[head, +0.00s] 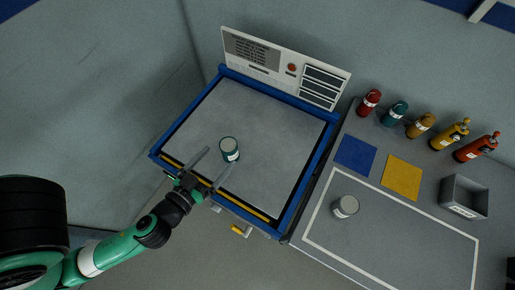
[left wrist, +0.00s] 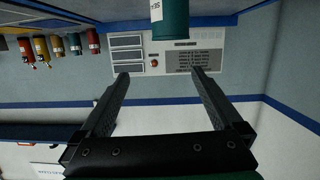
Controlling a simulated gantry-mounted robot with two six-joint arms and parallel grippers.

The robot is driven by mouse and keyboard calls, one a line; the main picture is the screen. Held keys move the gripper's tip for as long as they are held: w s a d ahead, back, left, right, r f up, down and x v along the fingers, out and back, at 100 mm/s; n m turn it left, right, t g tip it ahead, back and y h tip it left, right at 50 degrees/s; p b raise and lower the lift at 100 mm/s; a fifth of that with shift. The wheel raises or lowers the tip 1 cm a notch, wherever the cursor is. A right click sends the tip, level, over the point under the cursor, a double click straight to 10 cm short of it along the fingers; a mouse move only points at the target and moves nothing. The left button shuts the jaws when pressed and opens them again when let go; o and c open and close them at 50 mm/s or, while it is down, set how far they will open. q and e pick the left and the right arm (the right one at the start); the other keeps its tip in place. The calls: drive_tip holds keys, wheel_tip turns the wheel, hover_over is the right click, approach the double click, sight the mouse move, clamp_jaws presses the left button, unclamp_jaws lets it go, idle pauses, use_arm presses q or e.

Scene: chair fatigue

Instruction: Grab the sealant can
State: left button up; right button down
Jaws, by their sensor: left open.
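A teal can with a white label (head: 229,149) stands upright on the grey surface of the blue-framed platform (head: 265,125). In the left wrist view the teal can (left wrist: 172,20) shows at the top, beyond the two spread fingers (left wrist: 158,72) and cut off by the picture edge. A grey can (head: 345,207) stands on the side table. My right gripper is not in view.
A white panel (head: 262,52) with a red button stands behind the platform. Several coloured bottles (head: 420,125) line the side table's back. Blue (head: 356,154) and yellow (head: 402,177) squares and a grey bin (head: 464,197) are in front of them. The platform around the teal can is clear.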

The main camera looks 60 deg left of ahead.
sight(224, 154)
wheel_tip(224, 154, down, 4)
drive_tip(key=b, duration=0.2)
use_arm(q)
drive_tip(key=shift+g, duration=0.4)
drive_tip(key=s+f, duration=0.2)
drive_tip(key=f, duration=0.1)
drive_tip(key=s+f+p, duration=0.1)
drive_tip(key=f, duration=0.1)
drive_tip(key=shift+d+f, duration=0.15)
drive_tip(key=shift+f, duration=0.05)
drive_tip(key=shift+w+a+f+p, duration=0.15)
drive_tip(key=shift+w+a+p, duration=0.25)
drive_tip(key=shift+p, duration=0.5)
drive_tip(key=p+x, duration=0.3)
drive_tip(key=x, duration=0.2)
drive_tip(key=shift+d, duration=0.15)
drive_tip(key=shift+w+f, duration=0.1)
drive_tip(key=shift+w+p, duration=0.15)
drive_tip(key=shift+p, duration=0.25)
drive_tip(key=shift+w+a+p, duration=0.85)
drive_tip(key=shift+a+p, duration=0.05)
drive_tip(key=shift+p, duration=0.35)
drive_tip(key=x, duration=0.2)
drive_tip(key=shift+w+a+f, duration=0.15)
drive_tip(key=shift+w+f, duration=0.15)
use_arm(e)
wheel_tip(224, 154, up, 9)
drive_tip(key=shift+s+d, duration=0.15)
